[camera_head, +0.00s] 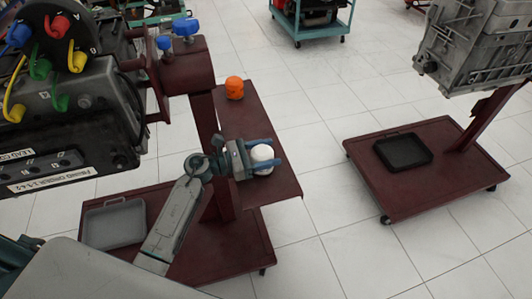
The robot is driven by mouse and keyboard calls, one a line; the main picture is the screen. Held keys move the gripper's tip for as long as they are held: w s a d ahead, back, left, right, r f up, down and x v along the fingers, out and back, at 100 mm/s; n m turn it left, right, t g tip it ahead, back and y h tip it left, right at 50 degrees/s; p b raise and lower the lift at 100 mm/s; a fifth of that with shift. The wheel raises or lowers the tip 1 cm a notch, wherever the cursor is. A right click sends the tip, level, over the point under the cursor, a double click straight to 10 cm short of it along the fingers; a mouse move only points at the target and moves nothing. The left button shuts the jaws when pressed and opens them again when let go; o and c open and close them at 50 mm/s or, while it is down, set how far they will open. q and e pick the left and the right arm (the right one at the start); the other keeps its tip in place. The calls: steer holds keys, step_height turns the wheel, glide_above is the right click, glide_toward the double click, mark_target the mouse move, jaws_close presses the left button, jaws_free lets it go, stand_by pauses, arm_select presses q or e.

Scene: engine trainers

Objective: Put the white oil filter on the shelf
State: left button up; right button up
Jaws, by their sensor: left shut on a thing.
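The white oil filter (262,154) is between the two blue fingers of my left gripper (266,157). The gripper is shut on it, and the fingers hide parts of its sides. From this view the filter appears over the dark red shelf (277,186) of the engine stand. I cannot tell whether it touches the shelf. My left arm reaches up to it from the lower left. My right gripper is not in view.
An orange oil filter (235,88) stands at the shelf's far end. The stand's post and engine (80,110) are on the left. A grey tray (114,224) lies on the stand's base. A second stand (400,190) with a black tray (403,151) is at right. Open tiled floor lies between.

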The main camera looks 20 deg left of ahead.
arm_select(q)
steer(key=shift+f, duration=0.2)
steer(key=o, duration=0.7)
steer(key=shift+f, duration=0.1)
steer(key=o, duration=0.4)
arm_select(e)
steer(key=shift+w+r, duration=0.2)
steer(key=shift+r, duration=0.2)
